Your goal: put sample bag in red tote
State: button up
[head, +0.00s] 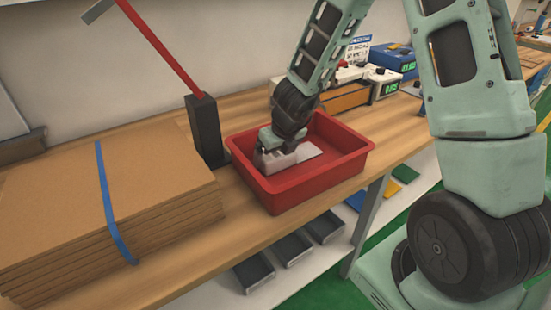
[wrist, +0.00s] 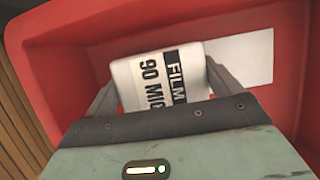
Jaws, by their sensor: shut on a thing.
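The sample bag (wrist: 160,82) is white with black print reading "FILM" and "90 MIC". In the wrist view it sits between the two fingers of my gripper (wrist: 162,92), which is shut on it. The red tote (head: 335,178) stands on the bench in the head view, and its red walls (wrist: 50,60) surround the bag in the wrist view. My gripper (head: 274,152) is down inside the tote, near its left side, with the pale bag (head: 272,164) below it. I cannot tell whether the bag touches the tote floor.
A white rectangle (wrist: 248,60) lies flat against the tote's red inside. Strapped cardboard sheets (head: 60,200) fill the bench's left. A black post (head: 205,130) with a red bar stands just left of the tote. Devices (head: 384,84) stand behind it. Dark trays (head: 290,248) sit below.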

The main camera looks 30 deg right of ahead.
jog(key=shift+r, duration=0.1)
jog(key=o, duration=0.8)
jog(key=shift+c, duration=0.2)
